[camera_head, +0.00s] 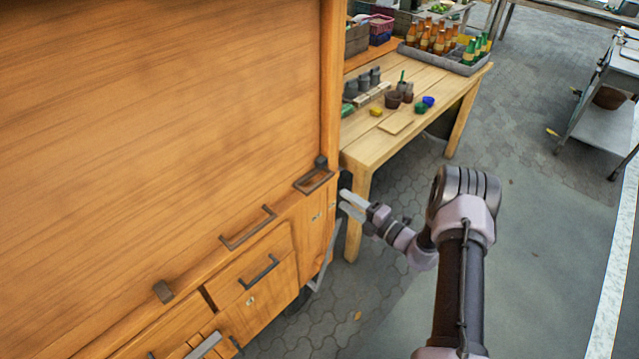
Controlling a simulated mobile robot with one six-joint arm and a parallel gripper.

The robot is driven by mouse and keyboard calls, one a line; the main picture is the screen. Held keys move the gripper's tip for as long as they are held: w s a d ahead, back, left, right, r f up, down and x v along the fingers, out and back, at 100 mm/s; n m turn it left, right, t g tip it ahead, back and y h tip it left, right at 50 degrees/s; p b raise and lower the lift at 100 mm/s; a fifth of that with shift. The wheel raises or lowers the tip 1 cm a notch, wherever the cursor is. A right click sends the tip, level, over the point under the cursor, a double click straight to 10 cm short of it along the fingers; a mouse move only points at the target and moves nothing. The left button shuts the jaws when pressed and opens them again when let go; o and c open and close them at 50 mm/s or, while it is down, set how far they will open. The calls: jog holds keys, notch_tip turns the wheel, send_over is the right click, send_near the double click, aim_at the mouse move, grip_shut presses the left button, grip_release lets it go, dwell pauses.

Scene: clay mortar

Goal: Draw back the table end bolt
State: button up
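I cannot make out the table end bolt for certain. A small dark fitting (345,181) shows at the right end of the wooden cabinet, close to the near end of the wooden table (436,112). My gripper (347,204) is beside that cabinet end, just below the dark fitting, with its pale fingers pointing left. The fingers are small and partly overlap, so their opening and any contact are unclear. My arm reaches in from the lower right.
The large wooden cabinet (160,120) fills the left, with dark handles (248,228), drawers and a dark bracket (314,181) on its ledge. Pots, blocks and a bottle tray (440,60) stand on the table. Paved floor (545,220) is open at right, before a metal cart (602,112).

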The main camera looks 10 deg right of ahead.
aim_at(322, 184)
jog(key=b+x, duration=0.2)
jog(key=x, duration=0.9)
jog(key=shift+w+a, duration=0.1)
jog(key=shift+w, duration=0.1)
jog(key=shift+c, duration=0.5)
grip_shut()
